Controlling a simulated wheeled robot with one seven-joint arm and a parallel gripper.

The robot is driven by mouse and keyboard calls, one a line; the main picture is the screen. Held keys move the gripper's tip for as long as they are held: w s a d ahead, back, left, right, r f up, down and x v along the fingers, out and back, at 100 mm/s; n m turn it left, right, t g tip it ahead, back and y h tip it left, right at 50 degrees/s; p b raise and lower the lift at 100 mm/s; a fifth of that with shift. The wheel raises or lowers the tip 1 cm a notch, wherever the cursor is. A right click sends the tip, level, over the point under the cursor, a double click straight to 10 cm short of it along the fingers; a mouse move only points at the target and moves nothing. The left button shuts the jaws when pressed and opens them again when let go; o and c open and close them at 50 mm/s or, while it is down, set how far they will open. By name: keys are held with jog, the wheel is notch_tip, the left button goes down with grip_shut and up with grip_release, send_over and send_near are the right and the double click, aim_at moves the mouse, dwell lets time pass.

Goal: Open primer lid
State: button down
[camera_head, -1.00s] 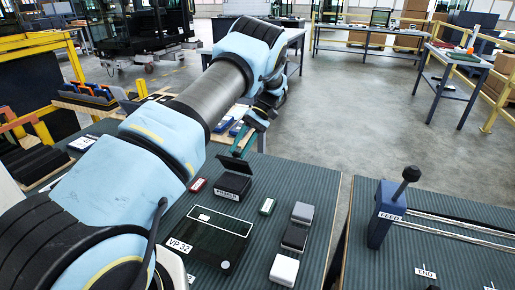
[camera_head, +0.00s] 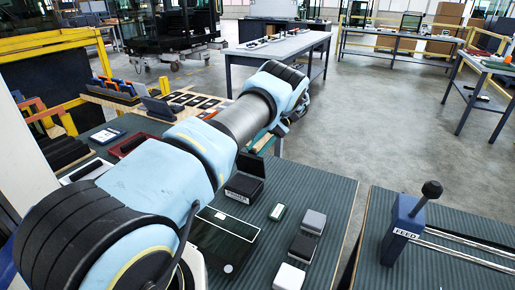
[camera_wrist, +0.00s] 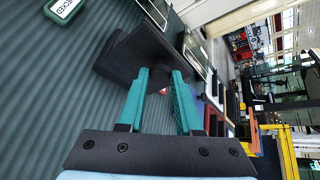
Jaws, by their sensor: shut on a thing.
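The primer box (camera_head: 243,189) is a small dark box with a white label, on the ribbed mat right of my arm in the head view. Its dark lid (camera_head: 251,164) stands raised at the back of the box. My gripper (camera_wrist: 161,74) has teal fingers, shut on the dark lid (camera_wrist: 125,50) in the wrist view. In the head view my gripper (camera_head: 257,139) shows only partly, just above the lid. My arm and the lid hide the exact contact there.
A green-edged small box (camera_head: 277,211), a grey box (camera_head: 314,222), another dark box (camera_head: 302,247) and a white box (camera_head: 289,277) stand to the right. A black panel (camera_head: 222,240) lies in front. A blue lever block (camera_head: 402,230) stands at far right.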

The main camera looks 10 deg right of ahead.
jog(key=c, duration=0.6)
grip_release()
